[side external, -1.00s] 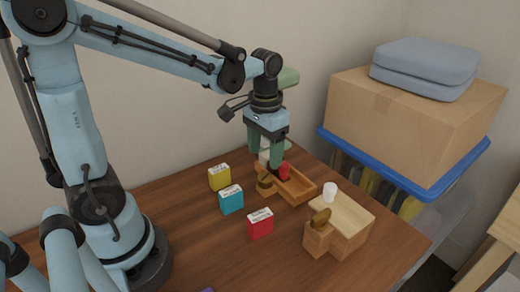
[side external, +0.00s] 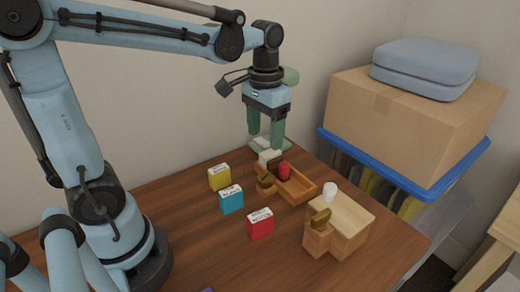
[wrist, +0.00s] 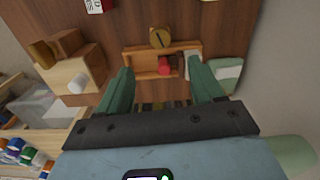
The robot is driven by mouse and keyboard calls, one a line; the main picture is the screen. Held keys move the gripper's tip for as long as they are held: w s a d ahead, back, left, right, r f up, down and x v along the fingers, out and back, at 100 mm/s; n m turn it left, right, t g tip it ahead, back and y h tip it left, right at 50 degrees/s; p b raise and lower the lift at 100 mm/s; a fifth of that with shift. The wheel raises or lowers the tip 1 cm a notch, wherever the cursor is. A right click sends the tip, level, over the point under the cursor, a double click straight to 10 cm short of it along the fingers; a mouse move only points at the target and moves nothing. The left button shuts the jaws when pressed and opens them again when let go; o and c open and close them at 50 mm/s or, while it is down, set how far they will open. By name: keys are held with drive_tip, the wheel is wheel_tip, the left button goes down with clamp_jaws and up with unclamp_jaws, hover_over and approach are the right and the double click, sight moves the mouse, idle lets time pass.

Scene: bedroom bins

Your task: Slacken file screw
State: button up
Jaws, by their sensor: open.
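A wooden tray (side external: 300,190) stands on the table with a round brass screw knob (side external: 265,180) on its left side. A red cylinder (side external: 284,171) stands in the tray, and a white block (side external: 270,157) is at its far end. In the wrist view the slotted knob (wrist: 160,38) sits at the tray's (wrist: 134,64) long side. My gripper (side external: 266,132) is open and empty above the tray's far end. Its fingers (wrist: 162,85) are spread wide in the wrist view.
Yellow (side external: 219,177), blue (side external: 231,199) and red (side external: 260,223) small boxes stand left of the tray. A white cylinder (side external: 330,192) stands on the wooden block. A cardboard box (side external: 400,125) on a blue-rimmed bin is at the right.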

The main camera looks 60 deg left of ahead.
sight(265, 178)
drive_tip(key=s+a+f+m+t+h, duration=0.1)
drive_tip(key=s+a+m+t+h, duration=0.1)
drive_tip(key=s+m+t, duration=0.3)
drive_tip(key=shift+m+g, duration=0.4)
drive_tip(key=shift+m, duration=0.1)
drive_tip(key=shift+x, duration=6.15)
drive_tip(key=shift+w+a, duration=0.15)
drive_tip(key=shift+c, duration=0.3)
drive_tip(key=c, duration=1)
